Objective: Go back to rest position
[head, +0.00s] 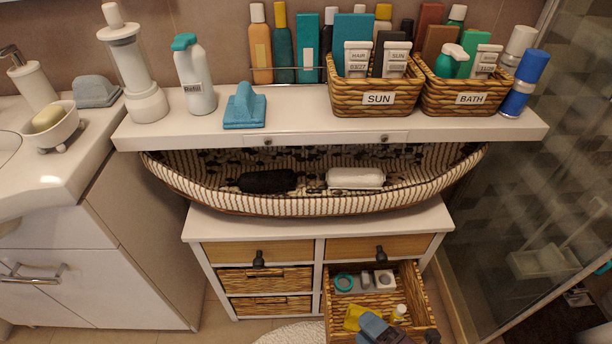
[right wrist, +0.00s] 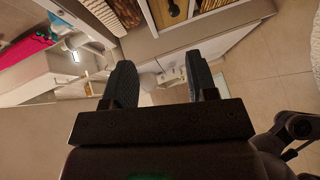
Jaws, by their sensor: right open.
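My right gripper (right wrist: 158,62) is open in the right wrist view, with nothing between its two dark ribbed fingers. Tiled floor and white furniture show beyond them. In the head view, a blue-grey shape reaches over the open wicker drawer (head: 416,290) at the bottom edge; I cannot tell whether it is part of my gripper. My left gripper is not in view.
The white drawer cabinet (head: 320,222) stands below a large striped basket (head: 300,204). Above it, a white shelf (head: 300,109) holds bottles and the SUN and BATH baskets (head: 378,98). A sink cabinet (head: 80,275) stands left; shower glass (head: 500,220) is at right.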

